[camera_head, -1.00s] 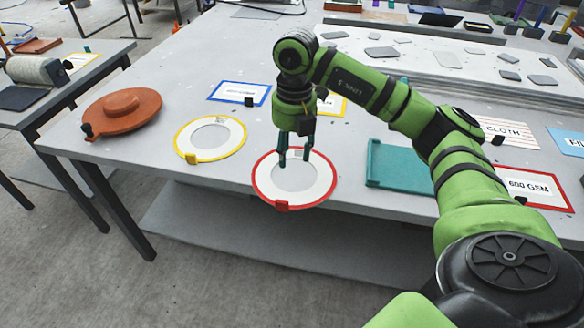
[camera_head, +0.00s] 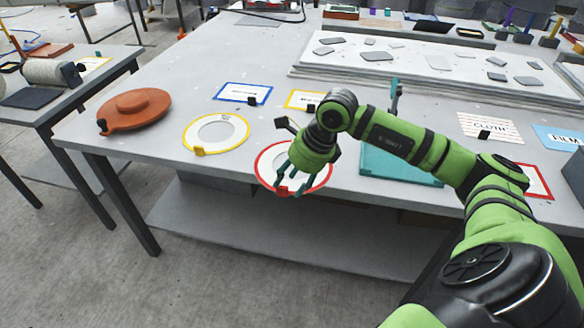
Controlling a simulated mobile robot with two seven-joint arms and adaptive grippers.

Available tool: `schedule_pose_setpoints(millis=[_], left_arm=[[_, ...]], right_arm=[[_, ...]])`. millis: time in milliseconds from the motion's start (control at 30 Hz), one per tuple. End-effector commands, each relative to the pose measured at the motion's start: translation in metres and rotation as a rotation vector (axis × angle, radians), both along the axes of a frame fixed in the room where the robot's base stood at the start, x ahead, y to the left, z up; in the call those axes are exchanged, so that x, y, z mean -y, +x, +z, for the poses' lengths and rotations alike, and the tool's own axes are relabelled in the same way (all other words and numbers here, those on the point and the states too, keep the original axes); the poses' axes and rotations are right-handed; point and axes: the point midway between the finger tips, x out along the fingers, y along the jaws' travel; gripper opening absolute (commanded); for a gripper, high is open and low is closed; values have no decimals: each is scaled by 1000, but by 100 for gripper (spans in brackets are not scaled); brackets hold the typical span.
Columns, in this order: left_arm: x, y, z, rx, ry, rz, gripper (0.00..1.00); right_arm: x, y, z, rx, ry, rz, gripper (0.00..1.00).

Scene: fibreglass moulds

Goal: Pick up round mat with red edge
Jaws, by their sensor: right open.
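The round mat with a red edge (camera_head: 265,165) lies flat near the front edge of the grey table, with a small red tab on its front rim. My right gripper (camera_head: 289,186) is open over the front part of the mat, its teal fingers spread near the red tab. The gripper body and wrist hide much of the mat's right and middle. I cannot tell whether the fingertips touch the mat. My left gripper is not in view.
A round mat with a yellow edge (camera_head: 238,133) and an orange round mould (camera_head: 138,109) lie to the left. A teal tray (camera_head: 400,170) lies to the right, partly behind my arm. Blue-framed (camera_head: 242,92) and yellow-framed cards lie behind. The table's front edge (camera_head: 230,179) is close.

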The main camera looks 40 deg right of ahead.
Motion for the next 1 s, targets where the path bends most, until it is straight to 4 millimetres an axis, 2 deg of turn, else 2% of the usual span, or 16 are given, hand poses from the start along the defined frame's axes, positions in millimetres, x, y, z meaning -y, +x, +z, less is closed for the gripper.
schedule_pose_setpoints(millis=[133,300,567,700,1000], left_arm=[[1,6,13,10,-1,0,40],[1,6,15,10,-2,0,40],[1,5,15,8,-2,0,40],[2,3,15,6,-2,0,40],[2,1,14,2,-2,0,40]], right_arm=[[-7,12,-17,-4,4,-1,48],[-10,18,-36,-4,2,-2,48],[-11,19,-40,-2,-1,-2,48],[-11,19,-40,-2,-1,-2,0],[-11,19,-40,-3,0,-1,0]])
